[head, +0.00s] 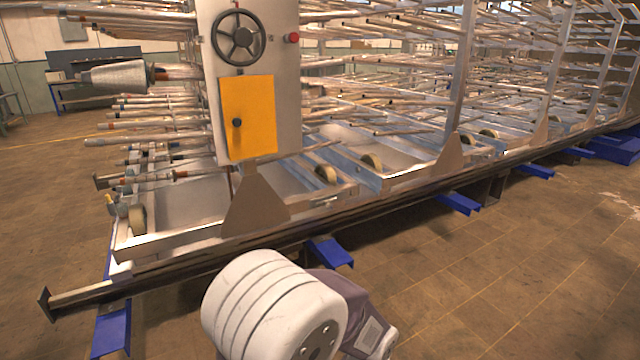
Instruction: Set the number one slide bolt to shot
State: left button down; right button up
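I cannot make out a slide bolt marked number one in the head view. A small latch-like fitting (326,201) shows on the front edge of the metal trays, too small to tell its kind or setting. A white upright panel (205,100) carries a dark handwheel (238,37), a red button (291,37) and a yellow-orange door (262,110) with a black knob (237,122). The door looks closed. A white ribbed part of my own arm shows at the bottom centre, in front of the rail. Neither of my grippers is visible.
Long rows of metal rods fill the rack behind the panel. Shallow metal trays (185,238) with small wheels (325,174) lie below. A dark rail (160,284) on blue feet (330,252) runs along the front. Brown floor (520,270) is clear at the right.

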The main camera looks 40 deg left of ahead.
aim_at(327, 203)
jog(key=i+j, duration=0.15)
jog(key=j, duration=0.2)
jog(key=i+j, duration=0.2)
jog(key=j, duration=0.2)
jog(key=i+j, duration=0.15)
jog(key=j, duration=0.2)
jog(key=i+j+u, duration=0.1)
jog(key=j, duration=0.25)
jog(key=i+j, duration=0.3)
